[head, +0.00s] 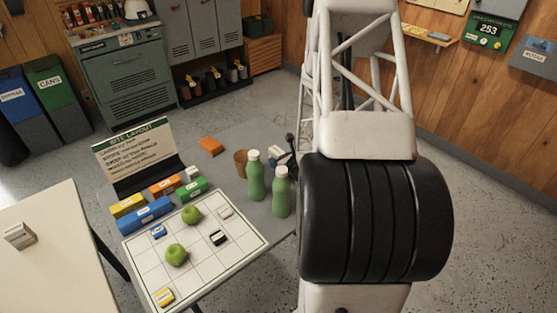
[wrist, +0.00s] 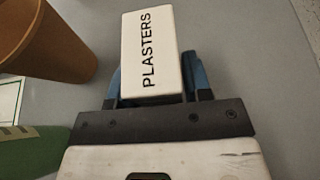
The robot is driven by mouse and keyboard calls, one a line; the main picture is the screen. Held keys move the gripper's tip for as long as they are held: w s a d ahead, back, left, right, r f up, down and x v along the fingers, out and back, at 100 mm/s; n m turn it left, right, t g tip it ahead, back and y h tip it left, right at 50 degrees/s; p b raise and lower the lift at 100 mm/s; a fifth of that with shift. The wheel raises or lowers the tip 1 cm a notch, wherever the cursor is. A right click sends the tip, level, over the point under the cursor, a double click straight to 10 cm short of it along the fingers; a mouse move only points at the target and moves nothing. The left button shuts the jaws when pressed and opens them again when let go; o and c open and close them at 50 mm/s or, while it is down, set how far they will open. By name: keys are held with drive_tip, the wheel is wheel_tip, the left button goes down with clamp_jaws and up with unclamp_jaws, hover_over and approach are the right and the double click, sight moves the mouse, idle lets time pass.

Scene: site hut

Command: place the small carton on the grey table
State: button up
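The small carton is a white box with PLASTERS on its face. In the wrist view the carton (wrist: 151,58) sits between the blue fingers of my gripper (wrist: 153,72), one along each side and seemingly touching it. The grey table (wrist: 245,65) lies behind it; I cannot tell whether the carton touches the tabletop. In the head view my gripper (head: 287,157) is small and partly hidden by the bottles and my arm, over the right part of the grey table (head: 232,145).
A brown cup (wrist: 45,40) and two green bottles (head: 255,178) stand close to my gripper. A gridded board (head: 205,262) holds two green apples (head: 177,254) and small blocks.

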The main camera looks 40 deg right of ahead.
drive_tip(key=shift+o, duration=1.4)
drive_tip(key=shift+r, duration=0.15)
drive_tip(key=shift+v, duration=6)
drive_tip(key=shift+w+r, duration=0.1)
drive_tip(key=shift+r, duration=0.05)
